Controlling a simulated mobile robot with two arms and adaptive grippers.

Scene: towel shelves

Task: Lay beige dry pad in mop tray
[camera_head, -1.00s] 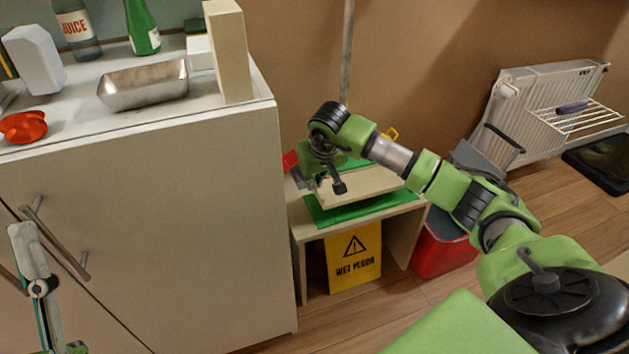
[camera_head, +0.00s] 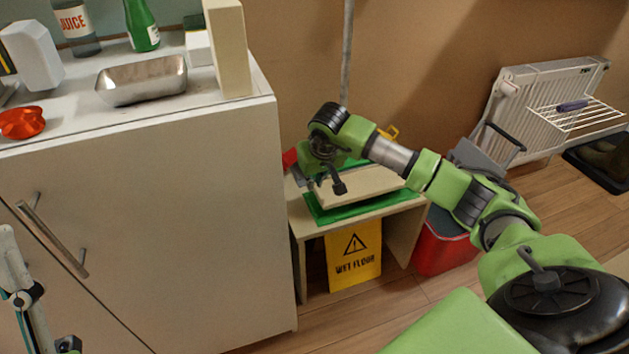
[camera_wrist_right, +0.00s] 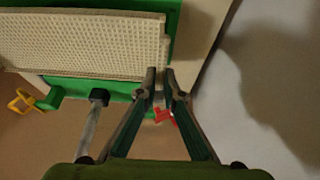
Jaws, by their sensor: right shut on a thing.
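The beige pad (camera_head: 368,187) is a flat textured panel above the green mop tray (camera_head: 385,205) on a low bench; it also shows in the right wrist view (camera_wrist_right: 85,42). My right gripper (camera_head: 312,183) is at the pad's left end in the head view. In the right wrist view its fingertips (camera_wrist_right: 161,76) are shut on the pad's narrow edge. Green tray shows around the pad (camera_wrist_right: 110,86). The arm hides part of both, and I cannot tell whether the pad touches the tray floor. Part of my left arm shows at the lower left; its jaws are unclear.
The pale bench (camera_head: 405,235) stands beside a white cabinet (camera_head: 170,230). A yellow wet-floor sign (camera_head: 353,258) is under the bench, and a red bucket (camera_head: 440,245) stands to its right. A pole (camera_head: 346,60) rises behind. A radiator (camera_head: 530,105) is at the right.

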